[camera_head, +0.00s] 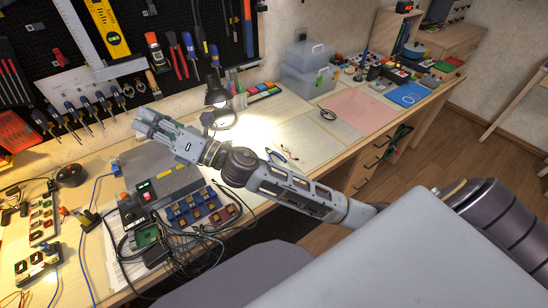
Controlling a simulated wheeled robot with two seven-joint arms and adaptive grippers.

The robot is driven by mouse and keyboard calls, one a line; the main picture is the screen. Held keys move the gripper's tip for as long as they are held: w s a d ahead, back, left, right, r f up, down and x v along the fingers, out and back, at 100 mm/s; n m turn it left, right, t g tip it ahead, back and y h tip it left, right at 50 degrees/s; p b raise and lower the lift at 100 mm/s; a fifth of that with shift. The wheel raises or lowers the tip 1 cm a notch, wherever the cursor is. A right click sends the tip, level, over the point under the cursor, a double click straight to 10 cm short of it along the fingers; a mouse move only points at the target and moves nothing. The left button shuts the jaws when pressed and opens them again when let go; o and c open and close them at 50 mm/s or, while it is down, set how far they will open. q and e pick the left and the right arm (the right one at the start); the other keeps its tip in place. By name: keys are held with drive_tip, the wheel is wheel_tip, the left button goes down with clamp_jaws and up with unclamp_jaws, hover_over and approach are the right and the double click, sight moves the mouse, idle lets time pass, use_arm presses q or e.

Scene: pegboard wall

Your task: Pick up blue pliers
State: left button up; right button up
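Pliers with blue handles (189,48) hang on the black pegboard, just right of red-handled pliers (178,62). Another blue-handled tool (214,57) hangs further right. A small blue-handled tool (277,155) lies on the bench beyond my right forearm; I cannot tell its exact kind. My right gripper (140,121) is over the bench in front of the pegboard, below and left of the hanging pliers and apart from them. Its fingers look spread, with nothing visible between them. My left gripper is not in view.
A black desk lamp (216,95) stands close right of my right gripper. A grey device with cables (165,195) sits below it. Several blue-handled tools (85,106) hang in a row at left. Clear plastic boxes (305,68) stand further right. The bench's pink mat (358,110) is mostly clear.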

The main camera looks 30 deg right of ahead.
drive_tip(key=s+a+f+n+g+y, duration=0.2)
drive_tip(key=s+a+n+g, duration=0.15)
drive_tip(key=n+g, duration=0.5)
drive_tip(key=s+a+f+n+g+y, duration=0.25)
drive_tip(key=a+n+g, duration=0.2)
drive_tip(key=n, duration=0.65)
drive_tip(key=d+f+n+g+h, duration=0.4)
drive_tip(key=f+n+h, duration=0.3)
drive_tip(key=f+n, duration=0.3)
drive_tip(key=w+d+f+n+h, duration=0.2)
drive_tip(key=d+f+h, duration=0.2)
drive_tip(key=d, duration=0.3)
drive_tip(key=w+d+f+n+h, duration=0.2)
drive_tip(key=d+f+n+h, duration=0.15)
drive_tip(key=d, duration=0.45)
drive_tip(key=w+d+r+h, duration=0.1)
drive_tip(key=d+h, duration=0.2)
drive_tip(key=d, duration=0.6)
drive_tip(key=w+d+r+n+h, duration=0.1)
drive_tip(key=d+h, duration=0.3)
drive_tip(key=d, duration=0.5)
drive_tip(key=shift+w+d+r, duration=0.15)
drive_tip(key=shift+w+r, duration=0.35)
drive_tip(key=shift+w, duration=0.05)
